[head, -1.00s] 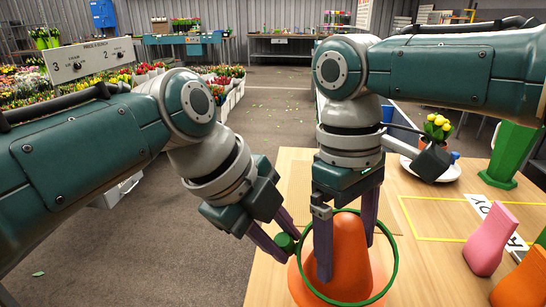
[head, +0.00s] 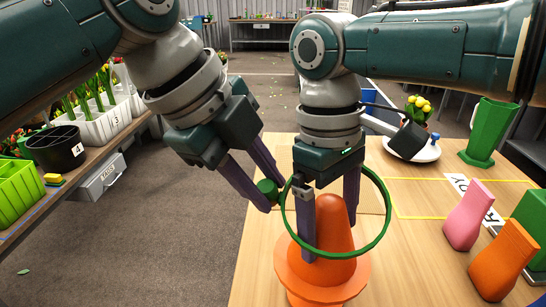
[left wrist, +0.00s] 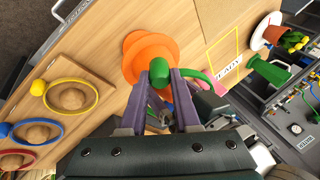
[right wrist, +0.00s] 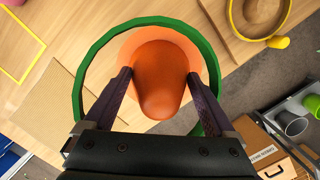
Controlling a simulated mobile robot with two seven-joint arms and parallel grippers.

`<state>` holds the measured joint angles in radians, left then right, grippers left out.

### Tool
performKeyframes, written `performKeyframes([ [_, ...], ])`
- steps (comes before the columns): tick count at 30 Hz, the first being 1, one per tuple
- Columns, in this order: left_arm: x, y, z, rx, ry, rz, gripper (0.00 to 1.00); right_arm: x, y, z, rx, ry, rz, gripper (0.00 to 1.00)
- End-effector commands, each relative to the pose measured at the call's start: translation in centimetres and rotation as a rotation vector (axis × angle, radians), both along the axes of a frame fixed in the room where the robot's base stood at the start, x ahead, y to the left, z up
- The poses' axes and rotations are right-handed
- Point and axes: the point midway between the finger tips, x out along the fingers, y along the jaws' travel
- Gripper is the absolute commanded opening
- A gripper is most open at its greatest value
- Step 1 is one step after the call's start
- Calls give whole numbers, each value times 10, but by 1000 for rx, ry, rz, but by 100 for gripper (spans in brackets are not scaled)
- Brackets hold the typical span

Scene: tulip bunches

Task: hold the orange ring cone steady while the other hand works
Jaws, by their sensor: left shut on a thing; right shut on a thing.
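The orange ring cone (head: 333,228) rises from a wide orange base (head: 295,265) at the wooden table's near edge. My right gripper (head: 330,235) is shut on the cone, one finger on each side; the right wrist view shows the cone (right wrist: 160,80) between the fingers. My left gripper (head: 268,195) is shut on the green knob (head: 268,187) of a green ring. The ring (head: 388,222) is tilted and loops around the cone's upper part and my right fingers. The knob also shows between my left fingers in the left wrist view (left wrist: 158,66).
The left wrist view shows yellow (left wrist: 95,90), blue and red rings around mounds on wooden boards.

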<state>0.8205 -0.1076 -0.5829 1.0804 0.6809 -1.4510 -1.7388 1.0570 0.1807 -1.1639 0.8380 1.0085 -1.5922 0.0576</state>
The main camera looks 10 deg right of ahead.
Motion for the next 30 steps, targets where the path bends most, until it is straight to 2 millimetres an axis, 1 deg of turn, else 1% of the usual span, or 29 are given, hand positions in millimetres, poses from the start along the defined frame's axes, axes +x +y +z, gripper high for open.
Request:
performKeyframes([
  [1,2,-3,8,-14,-11,-2,0,-2,-1,-4,-4,6,-1,33],
  [21,2,-4,53,-18,-11,-4,0,-2,-1,-4,-3,7,0,33],
  [25,1,-5,59,-17,-12,-5,0,-2,-1,-4,-3,7,0,33],
  [30,1,-5,61,-17,-10,-6,0,-2,0,-4,-2,6,0,33],
])
